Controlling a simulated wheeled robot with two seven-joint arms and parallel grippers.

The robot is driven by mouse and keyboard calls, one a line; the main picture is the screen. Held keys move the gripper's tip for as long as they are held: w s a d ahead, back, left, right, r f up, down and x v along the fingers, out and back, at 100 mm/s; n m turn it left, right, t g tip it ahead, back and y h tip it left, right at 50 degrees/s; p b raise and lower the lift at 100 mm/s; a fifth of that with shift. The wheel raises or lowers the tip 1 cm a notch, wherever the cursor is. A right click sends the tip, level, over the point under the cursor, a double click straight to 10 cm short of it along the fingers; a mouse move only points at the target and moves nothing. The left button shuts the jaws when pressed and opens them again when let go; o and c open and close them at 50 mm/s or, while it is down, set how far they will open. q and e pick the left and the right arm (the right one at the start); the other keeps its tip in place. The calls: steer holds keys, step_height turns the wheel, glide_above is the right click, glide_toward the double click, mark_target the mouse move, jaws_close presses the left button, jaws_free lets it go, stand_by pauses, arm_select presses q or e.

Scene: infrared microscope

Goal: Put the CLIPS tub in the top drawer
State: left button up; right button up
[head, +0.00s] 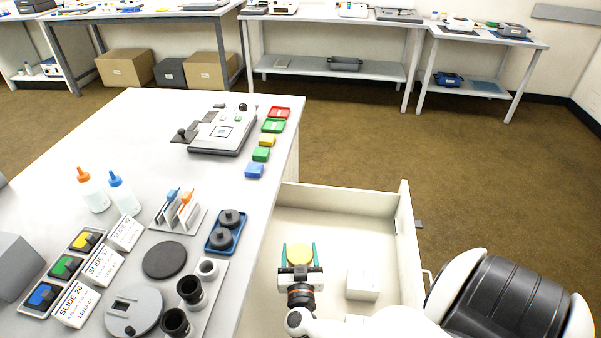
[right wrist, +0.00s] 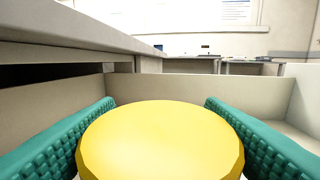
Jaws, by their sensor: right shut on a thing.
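A round tub with a yellow lid (head: 299,254) is between the teal fingers of my right gripper (head: 299,257), which is shut on it. Its lid (right wrist: 160,140) fills the lower middle of the right wrist view, with a finger on each side. No CLIPS label can be read on it. The gripper and tub are inside the outline of the open drawer (head: 340,197), toward its left side; the drawer walls rise around them in the right wrist view. Whether the tub touches the drawer floor cannot be told. My left gripper is not in view.
A white box (head: 363,285) lies in the drawer, right of the gripper. The worktable (head: 130,135) edge runs along the drawer's left. On it are a blue tray (head: 223,240) with dark round parts, a slide rack and small coloured boxes. The drawer's far part is clear.

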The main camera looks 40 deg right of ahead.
steer(key=shift+f+b, duration=0.7)
steer(key=shift+f, duration=1.35)
steer(key=o, duration=1)
steer(key=shift+r, duration=0.2)
steer(key=v, duration=1.2)
steer(key=shift+f+p, duration=0.1)
steer(key=shift+p, duration=0.25)
